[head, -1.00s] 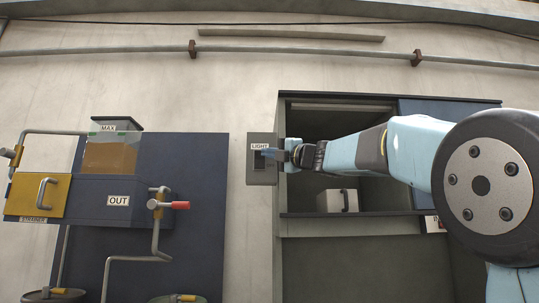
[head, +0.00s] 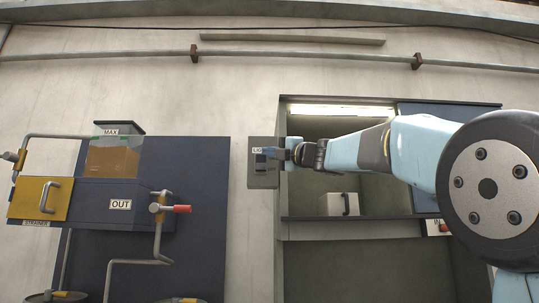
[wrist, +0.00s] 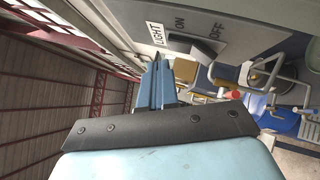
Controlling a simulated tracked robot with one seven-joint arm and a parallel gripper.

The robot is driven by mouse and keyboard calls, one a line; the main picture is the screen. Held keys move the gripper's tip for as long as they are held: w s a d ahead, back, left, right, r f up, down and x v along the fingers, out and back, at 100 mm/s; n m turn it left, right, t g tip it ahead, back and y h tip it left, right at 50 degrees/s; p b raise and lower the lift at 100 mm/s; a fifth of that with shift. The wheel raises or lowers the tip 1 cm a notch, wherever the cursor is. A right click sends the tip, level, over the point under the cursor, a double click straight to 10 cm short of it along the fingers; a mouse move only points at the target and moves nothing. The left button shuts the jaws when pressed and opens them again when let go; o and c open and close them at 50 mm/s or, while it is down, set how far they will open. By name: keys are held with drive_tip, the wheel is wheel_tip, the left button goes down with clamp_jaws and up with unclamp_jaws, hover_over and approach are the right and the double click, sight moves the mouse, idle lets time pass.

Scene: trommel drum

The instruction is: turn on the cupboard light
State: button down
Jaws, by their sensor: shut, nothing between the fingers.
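The light switch box (head: 263,178) is a grey box on the wall at the left edge of the cupboard. In the wrist view the switch plate (wrist: 232,20) shows a LIGHT label with ON and OFF marks, and a dark rocker (wrist: 194,46) between them. The cupboard (head: 340,228) is open on its left part, and its light strip (head: 340,111) under the top glows bright. My gripper (head: 266,153) is shut and empty at the upper part of the switch box, covering part of the label. In the wrist view its fingers (wrist: 157,68) are together beside the plate; contact is unclear.
A pale box with a dark handle (head: 338,204) stands in the cupboard. A blue sliding door (head: 425,180) covers its right part. A blue panel with a tank, a yellow strainer drawer (head: 40,199) and a red-handled valve (head: 180,209) is at left. Bare wall lies between.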

drive_tip(key=s+d, duration=0.7)
drive_tip(key=s, duration=0.2)
drive_tip(key=shift+s, duration=0.2)
drive_tip(key=shift+f, duration=0.1)
